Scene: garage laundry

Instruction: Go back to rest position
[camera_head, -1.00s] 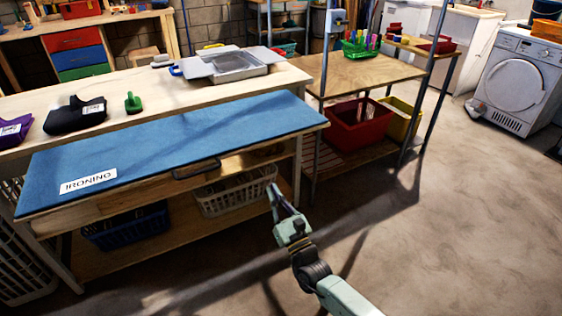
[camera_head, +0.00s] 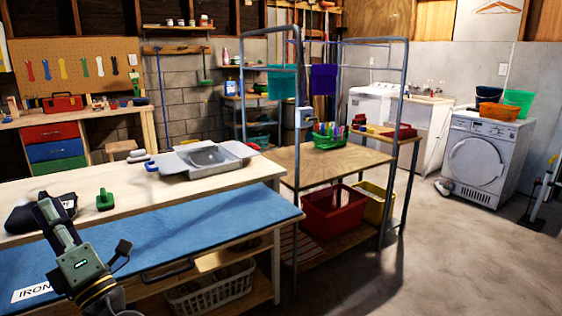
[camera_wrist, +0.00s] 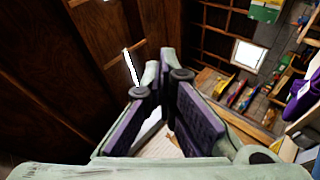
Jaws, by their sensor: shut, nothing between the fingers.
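My gripper (camera_head: 57,222) is at the lower left of the head view, raised in front of the blue ironing mat (camera_head: 190,225). It points up and is empty. In the wrist view my gripper (camera_wrist: 160,84) shows its two fingers with purple pads close together at the tips, with nothing between them. The wrist camera faces up toward dark wooden roof boards (camera_wrist: 60,70).
A green-handled item (camera_head: 105,200) and a grey metal tray (camera_head: 203,158) lie on the bench. A wooden table (camera_head: 318,165) with a metal frame stands beside it, a red bin (camera_head: 333,212) beneath. A dryer (camera_head: 485,160) stands at right. The floor (camera_head: 430,275) at lower right is clear.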

